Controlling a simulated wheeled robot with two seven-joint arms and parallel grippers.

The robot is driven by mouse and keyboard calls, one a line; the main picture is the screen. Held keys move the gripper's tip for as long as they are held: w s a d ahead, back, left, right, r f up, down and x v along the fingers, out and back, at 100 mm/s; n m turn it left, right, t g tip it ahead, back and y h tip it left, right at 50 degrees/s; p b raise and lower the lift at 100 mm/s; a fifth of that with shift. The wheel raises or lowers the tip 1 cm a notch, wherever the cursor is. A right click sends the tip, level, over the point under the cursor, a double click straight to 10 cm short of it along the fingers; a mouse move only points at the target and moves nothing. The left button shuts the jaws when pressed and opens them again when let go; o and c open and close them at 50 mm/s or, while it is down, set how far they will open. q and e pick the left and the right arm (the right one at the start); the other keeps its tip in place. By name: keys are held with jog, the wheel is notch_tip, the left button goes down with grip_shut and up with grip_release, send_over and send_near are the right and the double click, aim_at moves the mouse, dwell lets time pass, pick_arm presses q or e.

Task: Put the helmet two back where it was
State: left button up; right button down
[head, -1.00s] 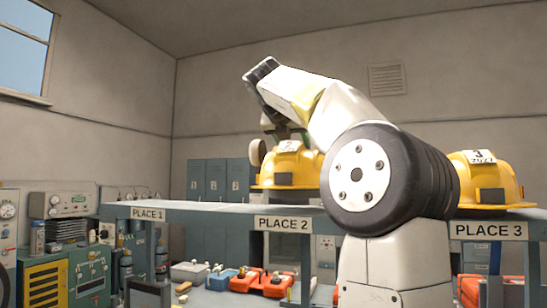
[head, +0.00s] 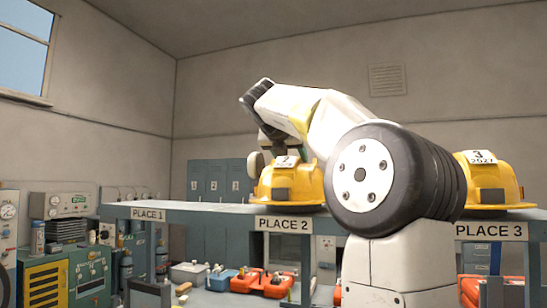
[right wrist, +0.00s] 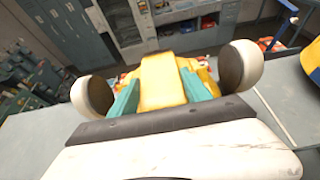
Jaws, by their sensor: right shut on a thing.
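A yellow helmet (head: 286,186) with a white tag, its number partly hidden, is upright behind the PLACE 2 label (head: 284,224). Its brim appears to touch the shelf (head: 225,211); firm contact is hard to tell. My right gripper (head: 277,150) is above it, gripping its top. In the right wrist view, the teal fingers stand either side of a yellow part of the helmet (right wrist: 163,80). My forearm hides some of the shelf to the right. My left gripper is not in view.
Another yellow helmet (head: 489,181), tagged 3, sits behind the PLACE 3 label (head: 491,231). The shelf behind the PLACE 1 label (head: 148,214) is bare. Below are orange cases (head: 277,285); grey lockers (head: 216,180) stand behind.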

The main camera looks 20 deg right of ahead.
jog(key=shift+c, duration=2.4)
grip_release()
jog(key=shift+f, duration=0.1)
jog(key=v, duration=1.2)
